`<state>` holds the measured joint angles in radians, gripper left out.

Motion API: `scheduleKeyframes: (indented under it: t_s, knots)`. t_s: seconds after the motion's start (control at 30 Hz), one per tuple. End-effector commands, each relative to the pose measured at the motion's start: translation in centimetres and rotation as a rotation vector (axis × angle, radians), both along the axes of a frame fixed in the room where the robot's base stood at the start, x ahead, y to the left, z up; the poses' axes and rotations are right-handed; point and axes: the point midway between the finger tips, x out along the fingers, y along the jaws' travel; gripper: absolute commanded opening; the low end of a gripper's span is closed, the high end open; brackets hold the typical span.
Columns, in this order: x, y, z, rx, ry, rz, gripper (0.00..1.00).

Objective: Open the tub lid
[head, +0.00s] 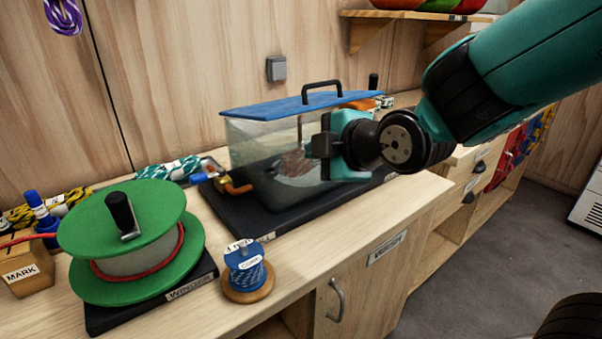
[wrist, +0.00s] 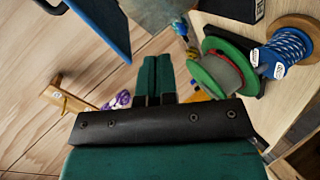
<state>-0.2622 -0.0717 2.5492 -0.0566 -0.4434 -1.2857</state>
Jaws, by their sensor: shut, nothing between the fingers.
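The tub (head: 262,147) is a clear box with something dark inside, standing on a black base on the bench. Its blue lid (head: 270,106) lies over the top and has a black arched handle (head: 322,87). In the wrist view a blue panel, likely the lid (wrist: 104,22), shows at the upper left. My gripper (head: 318,146) is in front of the tub's right part, below the lid's level and apart from the handle. In the wrist view its green fingers (wrist: 155,75) are together with nothing between them. My gripper hides part of the tub's front.
A green winder reel (head: 130,240) and a blue cord spool (head: 246,270) stand left and in front of the tub. An orange-handled tap (head: 236,187) sticks out at the tub's left end. A wall shelf (head: 420,16) is above right. Bare bench lies in front of the tub's base.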

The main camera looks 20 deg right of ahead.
Motion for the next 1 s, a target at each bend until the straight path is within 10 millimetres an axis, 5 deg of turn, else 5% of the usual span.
scheduleKeyframes:
  t_s: [0.03, 0.1, 0.3, 0.5, 0.7, 1.0]
  knots:
    - [1.6, -1.0, -3.6, -0.147, -0.16, 0.025, 0.0]
    - [3.3, -2.2, -4.5, -0.39, -0.393, 0.048, 0.0]
    - [4.4, -3.9, -5.8, -1.096, -0.927, 0.02, 0.0]
    - [3.0, -3.8, -6.1, -1.54, -1.202, -0.073, 0.0]
    - [3.2, -3.3, -4.9, -1.658, -1.27, -0.109, 0.0]
    - [7.4, -1.9, -1.6, -1.655, -1.269, -0.107, 0.0]
